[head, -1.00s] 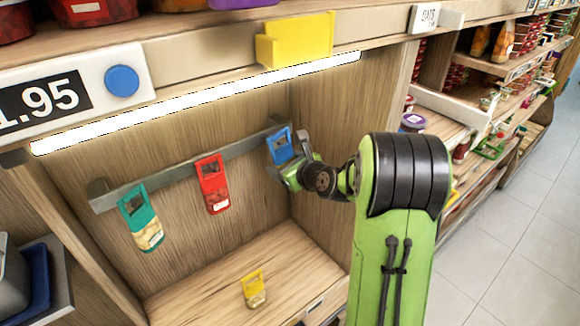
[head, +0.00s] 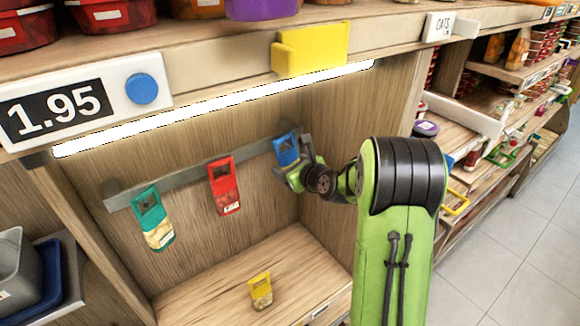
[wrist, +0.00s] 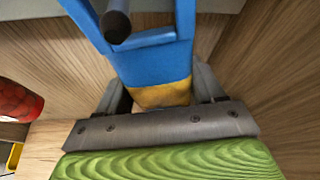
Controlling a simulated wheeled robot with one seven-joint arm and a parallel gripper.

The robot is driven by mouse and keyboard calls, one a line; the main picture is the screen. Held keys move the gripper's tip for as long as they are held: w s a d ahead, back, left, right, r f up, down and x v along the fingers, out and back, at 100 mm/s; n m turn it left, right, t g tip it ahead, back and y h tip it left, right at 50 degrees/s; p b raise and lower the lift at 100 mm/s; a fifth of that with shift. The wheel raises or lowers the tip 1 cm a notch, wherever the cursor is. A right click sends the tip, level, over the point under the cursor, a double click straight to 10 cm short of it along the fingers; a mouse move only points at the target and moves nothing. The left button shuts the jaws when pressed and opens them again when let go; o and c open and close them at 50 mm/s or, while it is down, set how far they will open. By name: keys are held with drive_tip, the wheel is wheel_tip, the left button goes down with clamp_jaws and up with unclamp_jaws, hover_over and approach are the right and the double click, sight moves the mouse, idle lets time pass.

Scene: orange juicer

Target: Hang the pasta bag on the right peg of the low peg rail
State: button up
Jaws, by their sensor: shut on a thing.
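The blue-topped pasta bag (head: 286,149), with a yellow-orange lower part, is upright at the right end of the grey low peg rail (head: 186,177). My gripper (head: 296,178) is shut on its lower part. In the wrist view the bag's blue header (wrist: 182,30) is an open frame above my gripper (wrist: 160,100). The dark round end of the right peg (wrist: 116,27) shows within the frame's opening, close to its lower bar. The peg appears to pass through the opening; the bag's back is hidden.
A red bag (head: 224,186) hangs mid-rail and a green bag (head: 153,220) hangs at the left. A yellow-topped bag (head: 260,290) stands on the wooden shelf floor (head: 215,285). The bay's right side wall is close to my gripper.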

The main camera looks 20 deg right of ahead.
drive_tip(key=o, duration=1.1)
drive_tip(key=shift+o, duration=0.2)
drive_tip(key=b+v, duration=0.1)
drive_tip(key=v, duration=1.5)
drive_tip(key=s+a+n+g+y, duration=0.1)
drive_tip(key=s+a+n+g, duration=0.4)
drive_tip(key=a+n, duration=0.8)
drive_tip(key=s+f+n+g+h, duration=0.1)
drive_tip(key=s+n+g+h, duration=0.1)
drive_tip(key=s+n, duration=1.4)
drive_tip(key=n+g, duration=0.1)
drive_tip(key=n, duration=0.2)
drive_tip(key=shift+s+f, duration=0.15)
drive_tip(key=shift+f, duration=0.1)
